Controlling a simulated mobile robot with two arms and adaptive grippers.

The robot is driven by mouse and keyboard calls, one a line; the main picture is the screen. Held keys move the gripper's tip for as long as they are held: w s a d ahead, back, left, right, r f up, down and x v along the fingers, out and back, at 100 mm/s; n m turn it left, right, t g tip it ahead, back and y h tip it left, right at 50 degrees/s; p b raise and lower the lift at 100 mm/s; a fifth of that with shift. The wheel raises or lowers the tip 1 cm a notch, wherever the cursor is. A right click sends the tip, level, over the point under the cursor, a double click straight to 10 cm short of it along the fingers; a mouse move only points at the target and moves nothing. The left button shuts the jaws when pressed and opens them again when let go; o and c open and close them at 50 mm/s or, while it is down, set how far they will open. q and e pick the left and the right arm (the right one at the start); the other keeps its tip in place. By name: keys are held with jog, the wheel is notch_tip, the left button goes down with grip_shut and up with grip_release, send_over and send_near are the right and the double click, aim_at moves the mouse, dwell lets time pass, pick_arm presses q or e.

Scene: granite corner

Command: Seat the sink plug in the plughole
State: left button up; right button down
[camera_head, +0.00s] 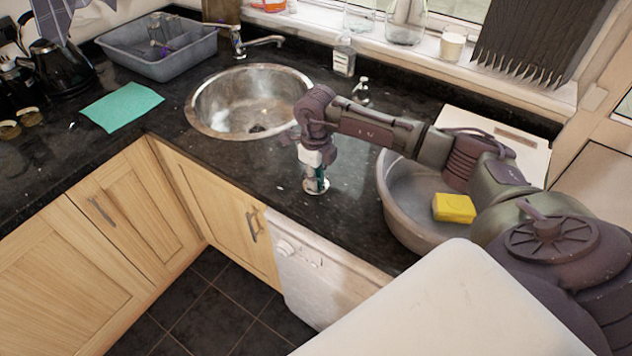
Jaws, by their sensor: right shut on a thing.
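The round steel sink (216,103) is set in the dark worktop at the centre back. Its plughole (257,128) shows as a small dark spot low in the bowl. My right gripper (316,180) points down over the worktop, in front and to the right of the sink. It is shut on the sink plug (316,187), a small pale metallic disc at its fingertips. The plug is at or just above the worktop; I cannot tell whether it touches. The fingers hide part of it. My left gripper is not in view.
A grey basin (392,212) with a yellow sponge (454,208) stands right of the gripper. A tap (262,42), a clear bottle (344,57) and a small dispenser (361,91) stand behind the sink. A teal cloth (122,107) and grey tub (160,66) lie left.

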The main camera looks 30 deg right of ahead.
jog(key=shift+s+f, duration=0.15)
jog(key=shift+f, duration=0.1)
jog(key=shift+r, duration=0.15)
notch_tip(320, 180, up, 4)
jog(key=shift+s+d+f+b, duration=0.1)
jog(key=shift+b, duration=1)
jog(key=s+a+r+b, duration=0.1)
jog(key=s+r+b, duration=0.1)
jog(key=s+r, duration=0.5)
jog(key=s, duration=0.4)
jog(key=shift+a+b, duration=0.4)
